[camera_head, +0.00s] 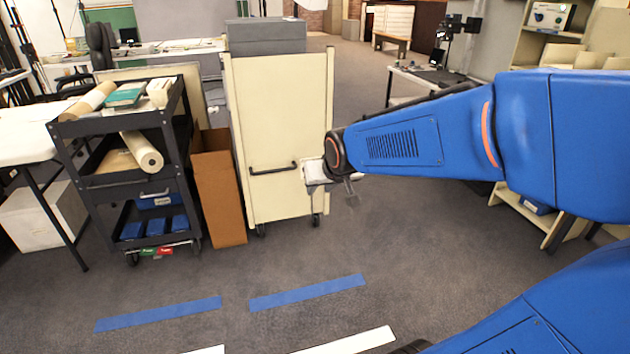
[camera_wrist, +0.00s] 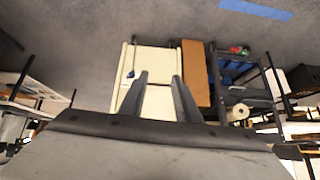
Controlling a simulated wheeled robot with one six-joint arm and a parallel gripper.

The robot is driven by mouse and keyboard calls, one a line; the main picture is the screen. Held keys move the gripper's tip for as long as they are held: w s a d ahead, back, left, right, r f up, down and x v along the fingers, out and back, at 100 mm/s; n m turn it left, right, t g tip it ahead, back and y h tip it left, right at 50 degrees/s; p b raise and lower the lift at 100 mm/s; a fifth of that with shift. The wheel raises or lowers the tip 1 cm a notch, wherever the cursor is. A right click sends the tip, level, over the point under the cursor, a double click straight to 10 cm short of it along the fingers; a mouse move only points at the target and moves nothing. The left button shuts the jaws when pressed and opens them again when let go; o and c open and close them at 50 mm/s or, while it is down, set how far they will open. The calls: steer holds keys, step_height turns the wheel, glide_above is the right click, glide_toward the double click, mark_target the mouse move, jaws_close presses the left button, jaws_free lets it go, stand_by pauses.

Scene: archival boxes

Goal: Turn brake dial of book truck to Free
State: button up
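A dark cart with shelves (camera_head: 125,165), which looks like the book truck, stands at the left in the head view. A green tag and a red tag (camera_head: 164,251) sit low at its front edge; a dial shape there is too small to make out. In the wrist view, which is upside down, the cart (camera_wrist: 246,97) is right of centre with the red and green tags (camera_wrist: 238,50) at its edge. My gripper (camera_wrist: 159,80) is open and empty, its two fingers apart. In the head view my gripper (camera_head: 349,188) is well right of the cart, before the cream cabinet's right edge.
A cream cabinet on casters (camera_head: 280,120) with a dark handle stands right of the cart. A brown upright box (camera_head: 220,190) stands between them. A white table (camera_head: 25,140) is at far left. The carpet in front, with blue tape (camera_head: 308,293), is clear.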

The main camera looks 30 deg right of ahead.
steer(key=w+d+f+m+t, duration=0.15)
steer(key=w+d+f, duration=0.25)
steer(key=w, duration=0.5)
steer(key=w+d+f+m+t+h, duration=0.1)
steer(key=w+d+f+t, duration=0.2)
steer(key=w, duration=0.7)
steer(key=w+d+f+m, duration=0.1)
steer(key=w+d+f, duration=0.35)
steer(key=w, duration=0.45)
steer(key=w+d+f+m+t+h, duration=0.1)
steer(key=w+d+f+m+t, duration=0.3)
steer(key=f, duration=0.7)
steer(key=w+d+f+n+t, duration=0.1)
steer(key=w+d+f, duration=0.35)
steer(key=f, duration=0.75)
steer(key=w+d, duration=0.4)
steer(key=w, duration=1.1)
steer(key=shift+w, duration=0.25)
jaws_close()
